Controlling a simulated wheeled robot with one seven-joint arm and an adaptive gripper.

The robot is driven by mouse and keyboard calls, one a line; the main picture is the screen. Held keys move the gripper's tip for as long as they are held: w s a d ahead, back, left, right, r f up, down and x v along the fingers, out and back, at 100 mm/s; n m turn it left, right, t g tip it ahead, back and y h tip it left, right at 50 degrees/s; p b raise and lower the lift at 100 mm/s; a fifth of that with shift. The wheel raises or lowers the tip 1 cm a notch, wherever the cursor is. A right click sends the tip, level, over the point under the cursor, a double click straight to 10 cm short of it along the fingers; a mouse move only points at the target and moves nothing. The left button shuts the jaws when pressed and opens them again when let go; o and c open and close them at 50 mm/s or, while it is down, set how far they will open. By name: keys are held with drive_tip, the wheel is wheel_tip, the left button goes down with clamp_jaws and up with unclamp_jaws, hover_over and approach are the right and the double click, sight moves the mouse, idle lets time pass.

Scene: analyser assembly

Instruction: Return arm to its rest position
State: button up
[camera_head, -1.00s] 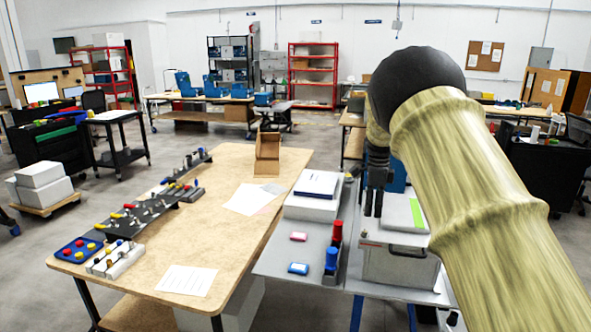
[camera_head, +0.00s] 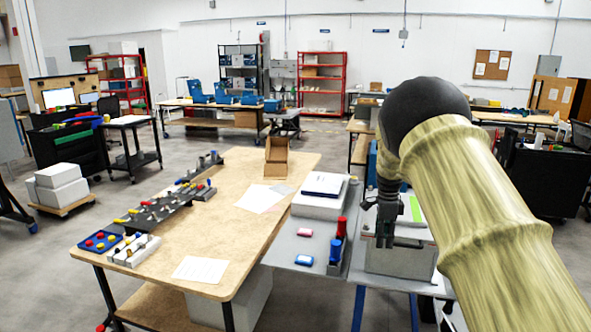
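My gripper (camera_head: 385,238) hangs fingers-down at the end of my arm, right of the picture's middle. It is in front of the grey box-shaped unit (camera_head: 392,262) on the grey side table. The two dark fingers look close together, but it is too small to tell whether they touch. I see nothing held between them. My arm, with a black rounded joint and a tan grained link, covers much of the right side and hides part of the unit.
A wooden workbench (camera_head: 222,230) at left carries fixtures (camera_head: 165,205), a blue tray (camera_head: 102,241), papers and a cardboard box (camera_head: 276,158). The grey table (camera_head: 308,246) holds a white box (camera_head: 318,205), red and blue bottles (camera_head: 336,255) and small items. Open floor lies at left.

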drive_tip(key=s+d+f+n, duration=0.1)
drive_tip(key=s+f, duration=0.3)
drive_tip(key=f, duration=0.3)
drive_tip(key=s+d+f+n+b, duration=0.1)
drive_tip(key=s+f+n, duration=0.15)
drive_tip(key=f, duration=0.45)
drive_tip(key=s+d+f+n, duration=0.1)
drive_tip(key=s+f, duration=0.4)
drive_tip(key=f, duration=0.1)
drive_tip(key=s+f+n+h+b, duration=0.1)
drive_tip(key=s+f+n, duration=0.4)
drive_tip(key=s+f, duration=1.15)
drive_tip(key=s+a+f+n, duration=0.1)
drive_tip(key=s+a+n, duration=0.1)
drive_tip(key=s, duration=0.9)
drive_tip(key=s+a+f+n+y+b, duration=0.1)
drive_tip(key=s+a+f+n, duration=0.1)
drive_tip(key=s, duration=0.9)
drive_tip(key=s+a+f+n+b, duration=0.1)
drive_tip(key=s+a+n, duration=0.3)
drive_tip(key=s, duration=0.8)
drive_tip(key=shift+a+f+n+y, duration=0.25)
drive_tip(key=shift+f+n+y, duration=0.1)
drive_tip(key=shift+n, duration=0.7)
